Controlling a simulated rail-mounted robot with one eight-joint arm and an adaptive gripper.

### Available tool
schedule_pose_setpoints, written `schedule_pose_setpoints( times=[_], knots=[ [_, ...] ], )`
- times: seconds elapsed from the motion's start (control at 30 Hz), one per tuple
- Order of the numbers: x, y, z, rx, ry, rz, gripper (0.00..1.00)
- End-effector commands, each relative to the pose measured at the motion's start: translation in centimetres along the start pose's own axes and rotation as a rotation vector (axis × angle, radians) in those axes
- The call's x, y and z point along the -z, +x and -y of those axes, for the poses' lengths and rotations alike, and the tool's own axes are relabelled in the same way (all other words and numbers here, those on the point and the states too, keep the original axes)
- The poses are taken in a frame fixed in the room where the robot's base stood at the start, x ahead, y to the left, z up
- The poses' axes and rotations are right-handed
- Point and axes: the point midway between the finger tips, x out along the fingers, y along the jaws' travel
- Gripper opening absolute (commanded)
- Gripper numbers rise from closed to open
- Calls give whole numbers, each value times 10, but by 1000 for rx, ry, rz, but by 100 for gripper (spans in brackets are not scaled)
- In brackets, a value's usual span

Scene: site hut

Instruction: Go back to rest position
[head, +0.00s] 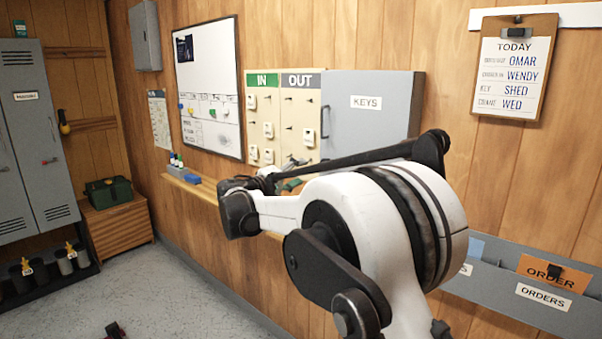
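My white and black arm fills the middle and right of the head view, bent in front of the wooden wall. It folds near the ledge and the tag board. My gripper seems to be behind the arm's front links, where small dark and grey parts (293,164) show below the tag board. Its fingers cannot be made out, so I cannot tell if it is open or shut or holds anything.
The IN/OUT board (262,116) with white tags and the grey KEYS cabinet (366,128) are on the wall behind my arm. A narrow ledge (196,187) runs below. A TODAY clipboard (514,66) and an ORDERS rack (500,285) are right. The left floor is mostly clear.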

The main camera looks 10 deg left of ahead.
Motion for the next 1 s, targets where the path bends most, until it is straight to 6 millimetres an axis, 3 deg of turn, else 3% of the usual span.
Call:
schedule_pose_setpoints(
  times=[0.23, 0.37, 0.67, 1.0],
  knots=[
    [-4, 2, -2, 6, 1, 5, 45],
    [-26, 12, -15, 46, 12, 30, 45],
    [-130, 32, -59, 233, 78, 138, 45],
    [-256, 16, -91, 443, 192, 247, 45]
  ],
)
